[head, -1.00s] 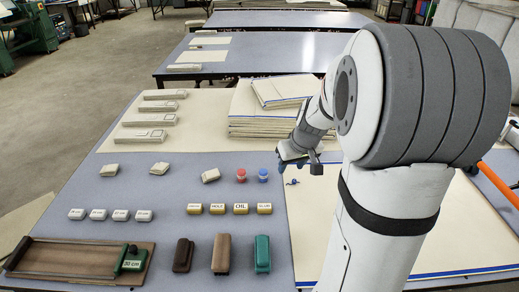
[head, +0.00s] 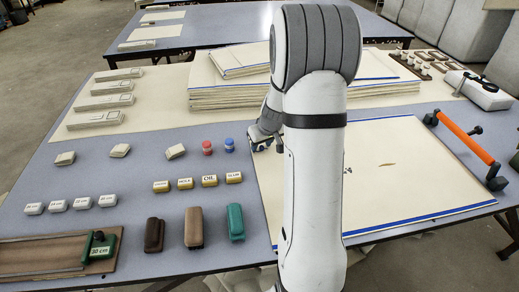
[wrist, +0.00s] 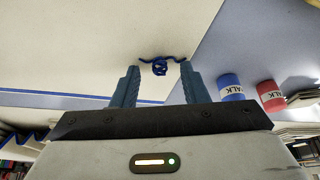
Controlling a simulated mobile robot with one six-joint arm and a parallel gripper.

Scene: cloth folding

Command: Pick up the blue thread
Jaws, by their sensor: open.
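The blue thread (wrist: 160,66) is a small tangled squiggle with two loose ends. It lies on the cream cloth (wrist: 70,40) in the wrist view, close to the cloth's edge. My gripper (wrist: 159,78) is open, with its two blue fingers apart. In the wrist view the thread shows between the fingertips; I cannot tell how far below them it is. In the head view my gripper (head: 264,142) is low over the cloth's left side (head: 268,180), and my arm hides the thread.
Red (head: 207,147) and blue (head: 229,145) chalk containers stand left of my gripper. Yellow labelled blocks (head: 209,181) lie nearer. Stacked cloths (head: 230,95) lie behind. A brown mark (head: 387,164) and an orange-handled tool (head: 465,142) are at the right.

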